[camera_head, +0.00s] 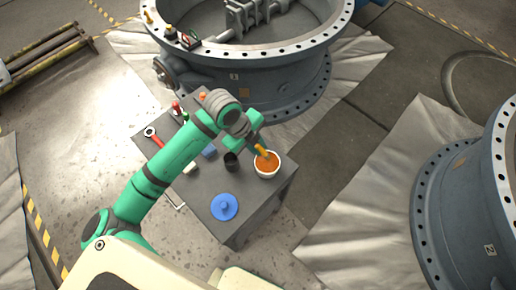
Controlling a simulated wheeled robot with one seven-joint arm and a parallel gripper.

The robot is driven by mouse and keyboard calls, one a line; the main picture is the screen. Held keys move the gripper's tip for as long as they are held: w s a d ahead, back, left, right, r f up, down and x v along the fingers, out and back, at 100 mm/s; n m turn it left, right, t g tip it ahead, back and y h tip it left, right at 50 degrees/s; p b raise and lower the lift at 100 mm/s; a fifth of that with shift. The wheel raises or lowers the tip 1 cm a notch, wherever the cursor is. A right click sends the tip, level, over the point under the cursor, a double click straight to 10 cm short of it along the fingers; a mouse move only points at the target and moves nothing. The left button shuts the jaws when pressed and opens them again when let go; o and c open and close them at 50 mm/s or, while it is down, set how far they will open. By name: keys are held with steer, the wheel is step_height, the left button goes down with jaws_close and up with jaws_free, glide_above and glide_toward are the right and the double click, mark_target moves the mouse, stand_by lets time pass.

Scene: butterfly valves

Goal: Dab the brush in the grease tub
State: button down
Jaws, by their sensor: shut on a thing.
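The grease tub (268,173) is a white round tub with orange-brown grease in it, near the right corner of the grey table. My gripper (258,144) is at the end of the green arm, just above and left of the tub. It is shut on the brush (264,153), which has a yellowish-orange part pointing down toward the grease. The brush's lower end overlaps the tub in this view. I cannot tell whether its tip touches the grease. The fingertips are small and partly hidden by the arm.
The grey table (255,201) also holds a blue lid (224,207), a black cup (231,161), a red wrench (155,136) and small items. A big valve numbered 1 (235,77) stands behind it. Another valve (463,215) stands at the right. Floor lies open between them.

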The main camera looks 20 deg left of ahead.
steer(key=shift+r, duration=1.95)
